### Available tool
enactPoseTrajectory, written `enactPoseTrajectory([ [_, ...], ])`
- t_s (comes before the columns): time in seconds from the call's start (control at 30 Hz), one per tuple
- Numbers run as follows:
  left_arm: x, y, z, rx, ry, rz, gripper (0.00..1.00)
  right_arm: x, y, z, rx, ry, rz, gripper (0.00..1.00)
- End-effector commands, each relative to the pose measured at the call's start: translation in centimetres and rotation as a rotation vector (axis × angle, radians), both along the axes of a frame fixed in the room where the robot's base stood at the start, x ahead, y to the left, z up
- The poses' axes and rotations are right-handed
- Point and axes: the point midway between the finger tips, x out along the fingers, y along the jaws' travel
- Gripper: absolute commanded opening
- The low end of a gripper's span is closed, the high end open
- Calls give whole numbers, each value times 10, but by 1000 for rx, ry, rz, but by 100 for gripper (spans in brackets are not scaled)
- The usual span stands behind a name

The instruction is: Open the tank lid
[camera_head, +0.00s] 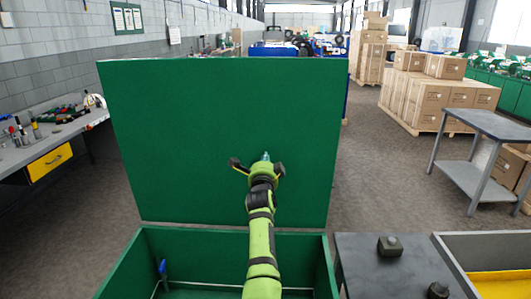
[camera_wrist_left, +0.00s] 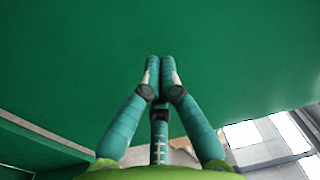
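The green tank lid (camera_head: 180,140) stands raised and nearly upright behind the green tank (camera_head: 130,270), whose top is open. The lid's flat inner face also fills most of the left wrist view (camera_wrist_left: 230,50). My left gripper (camera_head: 265,157) is in front of the middle of this face, above the tank. In the left wrist view its fingertips (camera_wrist_left: 160,62) are together with nothing seen between them. I cannot tell whether they touch the lid. My right gripper is in neither view.
A dark table (camera_head: 365,270) with small dark blocks (camera_head: 390,246) stands right of the tank. Beside it is a grey-rimmed bin with a yellow inside (camera_head: 500,285). A workbench (camera_head: 60,130) is at left. A grey side table (camera_head: 490,124) and stacked cartons (camera_head: 430,97) are at right.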

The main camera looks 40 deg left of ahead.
Motion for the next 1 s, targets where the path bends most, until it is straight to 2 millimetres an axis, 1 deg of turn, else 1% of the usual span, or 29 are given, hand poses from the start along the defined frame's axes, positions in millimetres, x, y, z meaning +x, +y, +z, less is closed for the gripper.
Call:
enactPoseTrajectory([
  [0.03,5,4,3,0,0,0,0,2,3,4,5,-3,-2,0],
  [0.23,15,13,2,0,0,0,0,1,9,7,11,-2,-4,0],
  [0.5,19,16,1,1,1,0,0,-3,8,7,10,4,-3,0],
  [0.77,20,17,2,-1,3,0,0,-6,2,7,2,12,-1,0],
  [1.0,40,36,5,-46,56,3,0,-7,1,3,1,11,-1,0],
])
